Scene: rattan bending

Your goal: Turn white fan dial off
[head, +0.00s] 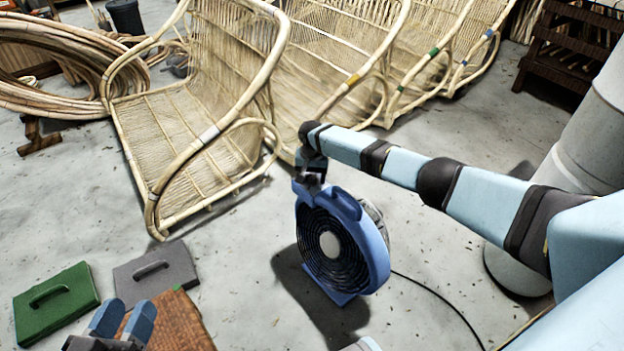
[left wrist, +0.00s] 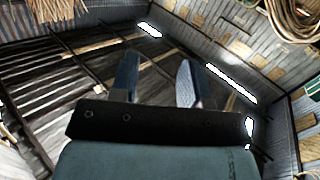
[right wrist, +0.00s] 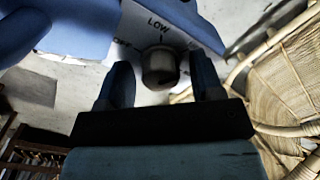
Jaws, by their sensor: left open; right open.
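A blue fan (head: 375,262) with a round dark grille stands on the concrete floor in the head view. My right gripper (head: 312,178) is at the top of the fan. In the right wrist view, a round greyish dial (right wrist: 160,66) sits on a pale panel (right wrist: 140,22) marked "LOW", with a partly hidden label to its left. My right gripper (right wrist: 164,78) is open, with one finger on each side of the dial; I cannot tell whether they touch it. The dial's setting is unclear. My left gripper (head: 122,320) is open and empty at the bottom left, away from the fan.
A black cord (head: 440,302) runs from the fan along the floor. Rattan chair frames (head: 190,135) stand behind it. A green case (head: 55,303) and a grey case (head: 155,272) lie at left. A grey column (head: 585,150) stands at right.

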